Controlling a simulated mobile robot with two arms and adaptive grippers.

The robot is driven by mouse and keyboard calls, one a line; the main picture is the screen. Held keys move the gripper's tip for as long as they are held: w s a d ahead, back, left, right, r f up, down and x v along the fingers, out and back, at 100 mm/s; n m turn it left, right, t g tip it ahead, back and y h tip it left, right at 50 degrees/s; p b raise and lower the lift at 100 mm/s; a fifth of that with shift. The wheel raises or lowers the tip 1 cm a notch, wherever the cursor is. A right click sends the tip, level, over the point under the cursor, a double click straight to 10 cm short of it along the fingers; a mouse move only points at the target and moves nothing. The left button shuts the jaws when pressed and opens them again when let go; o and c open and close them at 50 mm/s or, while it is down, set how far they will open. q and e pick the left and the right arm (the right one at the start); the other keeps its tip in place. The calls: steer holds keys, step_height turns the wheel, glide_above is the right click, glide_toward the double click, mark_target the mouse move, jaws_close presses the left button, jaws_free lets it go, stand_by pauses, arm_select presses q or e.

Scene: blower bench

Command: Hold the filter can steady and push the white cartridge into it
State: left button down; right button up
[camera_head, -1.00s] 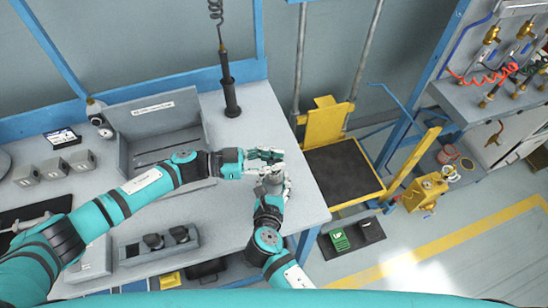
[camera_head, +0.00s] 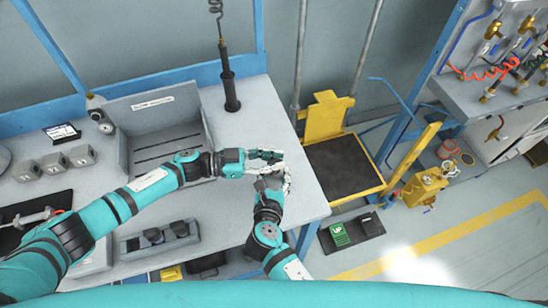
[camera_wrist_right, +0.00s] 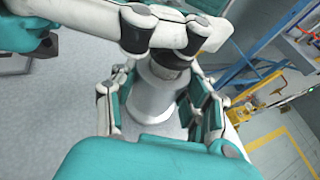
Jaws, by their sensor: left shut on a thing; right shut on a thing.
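The filter can (camera_wrist_right: 152,108) is a pale grey cylinder, upright between the fingers of my right gripper (camera_head: 273,180), which is shut on it. In the right wrist view the fingers stand on both sides of the can. My left gripper (camera_head: 272,157) reaches in from the left, and its white and teal fingers cross over the can's top in the right wrist view (camera_wrist_right: 165,35). The left gripper is shut on the white cartridge, which those fingers mostly hide. A narrower, darker part shows below them at the can's top. How deep the cartridge sits cannot be told.
Both grippers are over the right end of the grey bench (camera_head: 300,205). An open grey bin (camera_head: 155,112) and a black upright tool (camera_head: 230,90) stand behind. A grey holder with two dark knobs (camera_head: 160,240) is at the front. A yellow lift cart (camera_head: 345,160) stands to the right.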

arm_select(q)
steer(key=shift+f, duration=0.5)
steer(key=shift+f, duration=0.35)
steer(key=c, duration=1.3)
jaws_free()
steer(key=a, duration=0.8)
steer(key=s+a, duration=0.1)
steer(key=a, duration=0.3)
steer(key=shift+r, duration=0.3)
